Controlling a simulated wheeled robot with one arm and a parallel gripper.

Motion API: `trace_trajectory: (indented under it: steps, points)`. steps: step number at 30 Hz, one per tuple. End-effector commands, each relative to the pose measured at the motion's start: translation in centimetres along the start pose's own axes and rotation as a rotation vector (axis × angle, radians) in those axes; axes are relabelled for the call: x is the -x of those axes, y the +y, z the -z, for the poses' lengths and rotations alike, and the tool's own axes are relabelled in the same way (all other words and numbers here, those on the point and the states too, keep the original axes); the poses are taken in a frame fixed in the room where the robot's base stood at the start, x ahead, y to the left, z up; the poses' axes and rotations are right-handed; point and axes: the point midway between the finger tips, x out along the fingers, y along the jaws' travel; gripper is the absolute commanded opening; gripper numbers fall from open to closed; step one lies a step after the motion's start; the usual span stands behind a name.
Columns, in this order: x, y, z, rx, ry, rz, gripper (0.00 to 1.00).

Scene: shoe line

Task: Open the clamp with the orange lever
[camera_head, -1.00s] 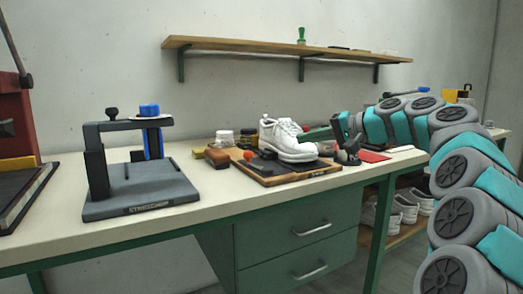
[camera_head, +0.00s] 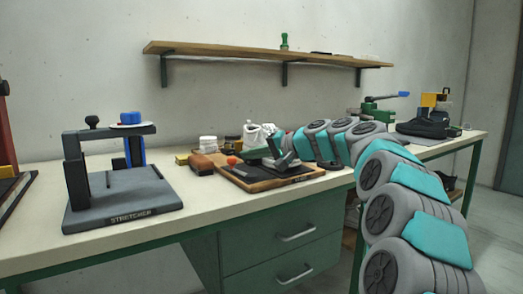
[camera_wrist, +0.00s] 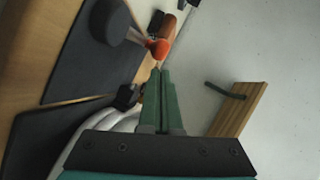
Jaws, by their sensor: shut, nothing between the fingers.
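The clamp's lever (camera_head: 232,160) shows as an orange-red knob at the left of a wooden board (camera_head: 262,187) on the bench. A white shoe (camera_head: 252,131) stands on the board, largely hidden behind my gripper (camera_head: 255,154). My gripper's green fingers (camera_wrist: 160,75) are together and empty in the wrist view. The tips point toward the knob and appear apart from it.
A stretcher press (camera_head: 125,200) stands at the left. A brown block (camera_head: 202,165) and small jars (camera_head: 208,144) lie beside the board. A wall shelf (camera_head: 260,53) hangs above.

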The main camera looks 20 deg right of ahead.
Motion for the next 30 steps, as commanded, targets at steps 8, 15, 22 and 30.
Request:
trace_trajectory:
  steps: [8, 15, 22, 30]
  points:
    - [-0.79, 0.11, -0.75, -0.001, 0.001, -0.002, 0.00]
    - [-0.79, 0.11, -0.75, -0.001, 0.001, -0.002, 0.00]
    - [-0.46, 0.19, -0.89, 0.005, -0.019, 0.004, 0.00]
    - [0.15, 0.22, -1.06, 0.016, -0.049, 0.015, 0.00]
